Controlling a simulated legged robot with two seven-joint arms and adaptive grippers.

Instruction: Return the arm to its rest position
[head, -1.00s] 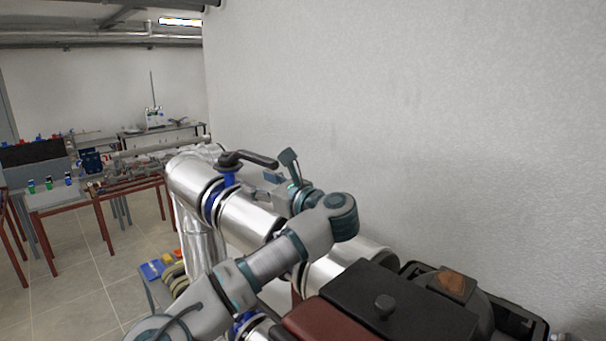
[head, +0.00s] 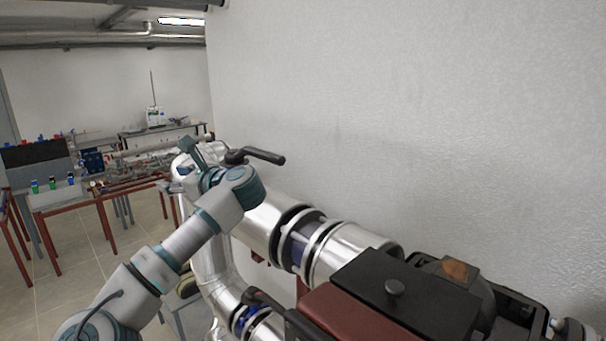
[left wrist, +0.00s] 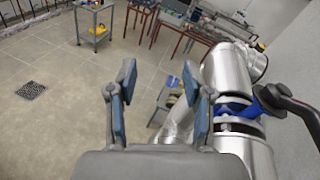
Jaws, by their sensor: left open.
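My left gripper (head: 182,167) is at the end of my left arm, which comes in from the lower left in the head view. The arm partly hides the gripper there. In the left wrist view the two fingers of the left gripper (left wrist: 160,76) stand apart with nothing between them. The silver pipe (head: 262,222) with a black lever handle (head: 262,156) is just right of and behind the gripper. In the left wrist view, the pipe (left wrist: 226,70) and black handle (left wrist: 287,102) are at the right, clear of the fingers. My right gripper does not show.
A white wall (head: 420,120) stands close on the right. Red-legged tables (head: 105,215) with equipment stand at the back left. A small grey trolley (left wrist: 95,28) stands far off on the tiled floor (left wrist: 60,115), which is largely open left of the pipe.

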